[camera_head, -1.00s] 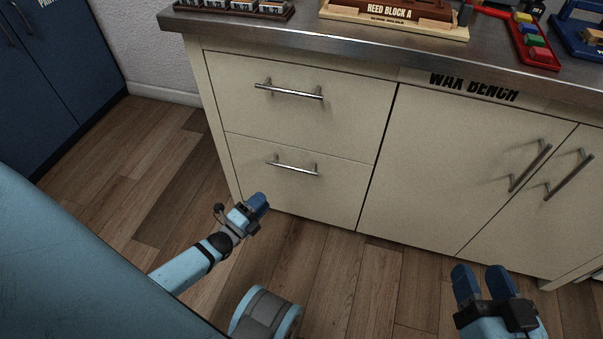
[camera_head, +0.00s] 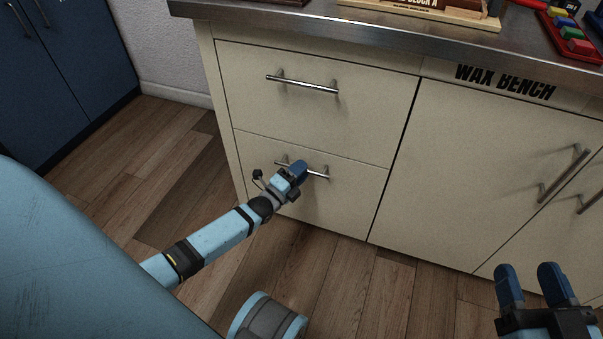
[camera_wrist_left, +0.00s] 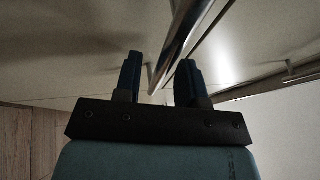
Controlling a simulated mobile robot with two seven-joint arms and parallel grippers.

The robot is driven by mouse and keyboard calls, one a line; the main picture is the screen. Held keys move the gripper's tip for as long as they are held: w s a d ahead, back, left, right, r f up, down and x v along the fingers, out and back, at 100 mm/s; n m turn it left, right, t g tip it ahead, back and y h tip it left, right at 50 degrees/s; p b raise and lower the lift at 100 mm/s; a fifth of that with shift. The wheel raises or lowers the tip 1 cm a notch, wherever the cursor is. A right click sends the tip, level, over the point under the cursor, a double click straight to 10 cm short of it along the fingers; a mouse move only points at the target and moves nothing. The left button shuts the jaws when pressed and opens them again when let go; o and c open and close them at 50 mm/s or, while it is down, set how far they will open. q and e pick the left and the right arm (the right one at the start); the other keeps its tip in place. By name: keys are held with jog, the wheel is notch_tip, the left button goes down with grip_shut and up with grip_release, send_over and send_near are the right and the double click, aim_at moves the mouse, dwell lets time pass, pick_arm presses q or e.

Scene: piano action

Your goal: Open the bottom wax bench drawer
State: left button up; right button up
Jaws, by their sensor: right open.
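The bottom wax bench drawer (camera_head: 350,197) is shut, its cream front flush with the cabinet. Its bar handle (camera_head: 319,174) is partly hidden behind my left gripper (camera_head: 298,172) in the head view. In the left wrist view the metal handle (camera_wrist_left: 184,38) runs at a slant between the two spread fingers of the left gripper (camera_wrist_left: 160,72). There are visible gaps at the sides, so the fingers are open around the bar and not closed on it. My right gripper (camera_head: 530,275) is open and empty, low at the right, in front of the cabinet doors.
The top drawer (camera_head: 345,115) is shut above, with its own bar handle (camera_head: 305,84). Cabinet doors (camera_head: 480,170) with upright handles stand to the right. A metal worktop (camera_head: 300,22) overhangs. Blue cabinets (camera_head: 75,85) stand at far left. Wooden floor (camera_head: 170,200) is clear in front.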

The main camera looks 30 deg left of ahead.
pick_arm(q)
jog(key=shift+w+r, duration=0.1)
jog(key=shift+w, duration=0.25)
grip_shut()
